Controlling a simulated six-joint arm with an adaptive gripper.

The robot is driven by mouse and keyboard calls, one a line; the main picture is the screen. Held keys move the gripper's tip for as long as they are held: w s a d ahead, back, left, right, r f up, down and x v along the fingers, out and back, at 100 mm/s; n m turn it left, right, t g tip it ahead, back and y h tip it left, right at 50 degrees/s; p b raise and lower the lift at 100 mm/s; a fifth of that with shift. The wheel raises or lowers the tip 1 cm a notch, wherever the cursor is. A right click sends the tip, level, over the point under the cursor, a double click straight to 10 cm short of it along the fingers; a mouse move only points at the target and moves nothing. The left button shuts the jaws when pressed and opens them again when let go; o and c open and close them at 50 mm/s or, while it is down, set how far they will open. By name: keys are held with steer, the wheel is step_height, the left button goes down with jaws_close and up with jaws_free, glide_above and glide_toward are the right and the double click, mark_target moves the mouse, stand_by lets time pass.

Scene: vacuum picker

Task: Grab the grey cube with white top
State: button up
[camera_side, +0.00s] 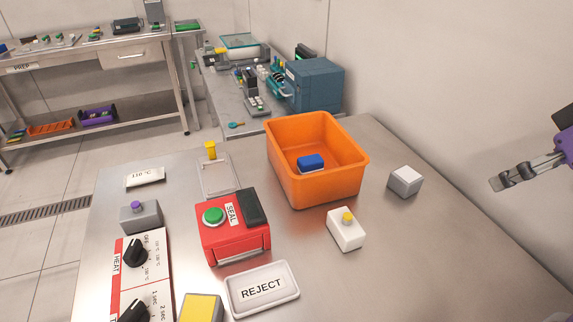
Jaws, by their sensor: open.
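The grey cube with a white top (405,181) sits on the metal table, to the right of the orange bin. My gripper (497,184) comes in from the right edge of the picture, to the right of the cube. It appears above the table and apart from the cube, with nothing in its jaws. Its jaws are seen edge-on, and most of the arm is out of the picture.
An orange bin (283,172) holding a blue block (311,163) stands left of the cube. A white block with a yellow knob (346,232), a red SEAL box (238,240) and a REJECT tray (287,303) are nearer. The right side of the table is clear.

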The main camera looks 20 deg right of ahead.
stand_by(0.3)
steer(key=n+g, duration=0.1)
steer(key=n, duration=0.1)
glide_toward(408, 174)
steer(key=shift+y, duration=0.4)
steer(key=x, duration=0.4)
steer(key=shift+s+d, duration=0.1)
steer(key=shift+d, duration=0.25)
steer(key=x, duration=0.6)
steer(key=shift+f, duration=0.1)
steer(key=c, duration=1.3)
